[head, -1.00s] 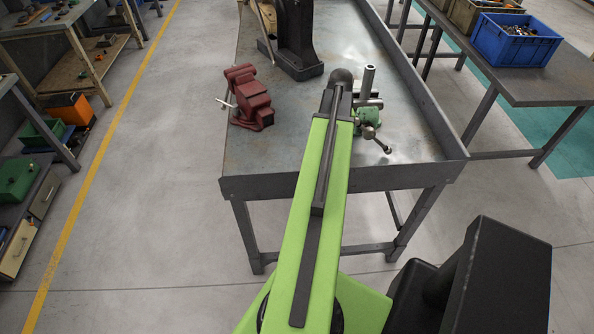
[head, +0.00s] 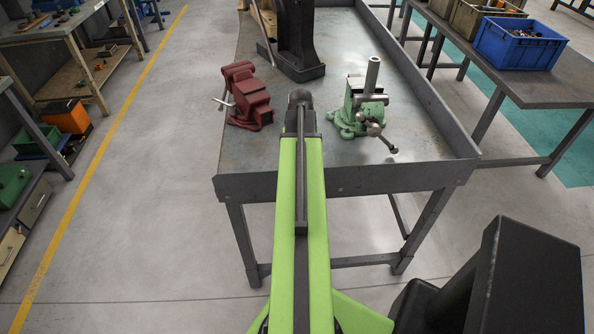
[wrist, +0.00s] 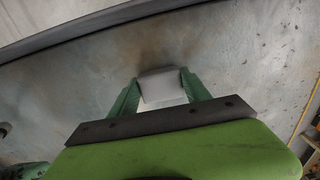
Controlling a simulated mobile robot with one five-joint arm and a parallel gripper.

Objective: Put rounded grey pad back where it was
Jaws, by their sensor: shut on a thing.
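My gripper (wrist: 158,92) shows in the wrist view with its two green fingers shut on the rounded grey pad (wrist: 161,87), a pale block between the fingertips. The grey metal of the workbench top (wrist: 235,55) lies beyond it; I cannot tell whether the pad touches it. In the head view my arm reaches over the front edge of the workbench (head: 340,181), and the gripper and pad are hidden behind the arm's end. The dark arbor press (head: 297,40) stands farther back on the bench.
A red vise (head: 248,97) stands on the bench left of my arm, and a green vise (head: 357,112) with a projecting handle stands to the right. The bench has a raised rim on its front and right. A blue crate (head: 520,42) sits on another table at right.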

